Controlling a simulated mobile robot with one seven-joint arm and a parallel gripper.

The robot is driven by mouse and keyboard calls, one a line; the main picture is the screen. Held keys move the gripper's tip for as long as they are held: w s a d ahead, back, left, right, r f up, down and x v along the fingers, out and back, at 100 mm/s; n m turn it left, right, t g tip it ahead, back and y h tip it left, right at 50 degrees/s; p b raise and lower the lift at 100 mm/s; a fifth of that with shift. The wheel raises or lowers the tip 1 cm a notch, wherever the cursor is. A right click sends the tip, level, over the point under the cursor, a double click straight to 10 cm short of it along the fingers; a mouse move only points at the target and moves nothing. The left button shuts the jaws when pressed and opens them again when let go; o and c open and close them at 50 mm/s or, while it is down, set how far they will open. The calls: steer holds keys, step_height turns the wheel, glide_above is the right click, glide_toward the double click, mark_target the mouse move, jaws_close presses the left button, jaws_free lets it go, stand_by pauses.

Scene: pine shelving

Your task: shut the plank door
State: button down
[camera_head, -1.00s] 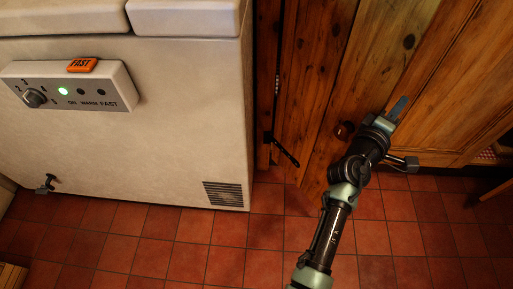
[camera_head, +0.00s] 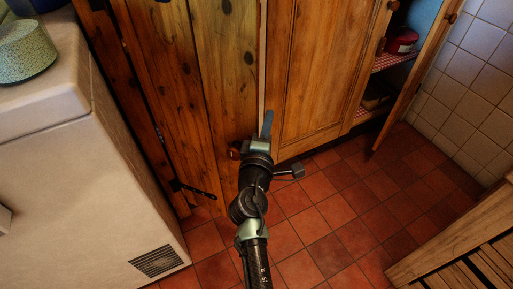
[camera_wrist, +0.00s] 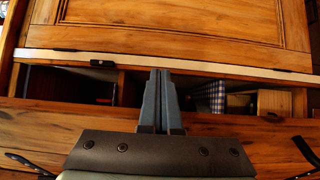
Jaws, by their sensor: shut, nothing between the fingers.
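The plank door (camera_head: 222,70) is knotty brown wood with a black strap hinge (camera_head: 195,190) low on its left and a dark round knob (camera_head: 235,151) low near its right edge. In the wrist view the door (camera_wrist: 50,125) runs across the bottom, with a dark gap beyond it, so it stands ajar. My gripper (camera_head: 267,124) is shut and empty by the door's right edge, just right of the knob. In the wrist view its fingertips (camera_wrist: 159,76) point at the gap. I cannot tell whether they touch the door.
A panelled cabinet door (camera_head: 325,75) adjoins on the right. Farther right another door (camera_head: 420,70) stands open, showing a red pot (camera_head: 402,41). A white chest freezer (camera_head: 90,190) stands left. A slatted wooden piece (camera_head: 460,240) is at lower right. The tiled floor between is clear.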

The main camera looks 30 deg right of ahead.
mark_target(257, 131)
steer(key=s+a+m+g+h+p, duration=0.1)
steer(key=s+a, duration=0.5)
steer(key=a, duration=0.3)
steer(key=s+a+m+g+h+p, duration=0.1)
steer(key=s+a, duration=0.4)
steer(key=a, duration=0.4)
steer(key=b+x, duration=0.3)
steer(key=x, duration=1.1)
steer(key=shift+s+d+f, duration=0.15)
steer(key=shift+d+f, duration=0.1)
steer(key=shift+f, duration=0.1)
